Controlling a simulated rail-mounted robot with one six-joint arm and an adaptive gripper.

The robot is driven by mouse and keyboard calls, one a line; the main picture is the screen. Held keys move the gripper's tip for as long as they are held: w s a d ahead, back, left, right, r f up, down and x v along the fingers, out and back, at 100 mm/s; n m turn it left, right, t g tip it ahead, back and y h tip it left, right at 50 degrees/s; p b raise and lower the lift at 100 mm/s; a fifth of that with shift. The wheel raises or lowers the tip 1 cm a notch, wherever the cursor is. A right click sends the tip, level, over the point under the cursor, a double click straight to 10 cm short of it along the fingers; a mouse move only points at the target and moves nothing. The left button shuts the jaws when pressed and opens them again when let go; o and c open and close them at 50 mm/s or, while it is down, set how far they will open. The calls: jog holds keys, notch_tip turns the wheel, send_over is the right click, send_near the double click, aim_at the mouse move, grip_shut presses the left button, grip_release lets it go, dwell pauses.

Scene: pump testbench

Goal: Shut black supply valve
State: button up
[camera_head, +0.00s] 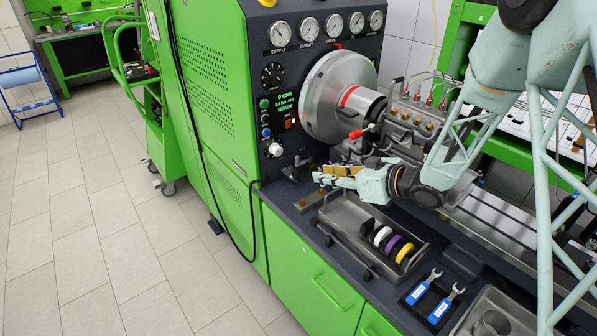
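My gripper (323,175) reaches in from the right, low in front of the bench's control panel. Its pale fingers with gold-coloured pads point left. The gap between the fingertips is not clear, so I cannot tell whether it is open or shut. A small dark fitting (296,171) stands on the bench at the foot of the panel, just left of the fingertips. It may be the black supply valve, but its handle and position are not clear. I cannot tell whether the fingertips touch it.
The green pump bench has gauges (282,34) and a READY display (287,101). A red-tipped lever (362,131) stands above my gripper. A metal tray (345,213) with coloured rings lies below it. Blue-handled wrenches (421,289) lie at front right. The floor at left is clear.

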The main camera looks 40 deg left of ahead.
aim_at(296, 171)
jog(key=shift+a, duration=0.1)
jog(key=shift+b+x, duration=1)
jog(key=shift+x, duration=5.8)
jog(key=shift+c, duration=0.5)
grip_shut()
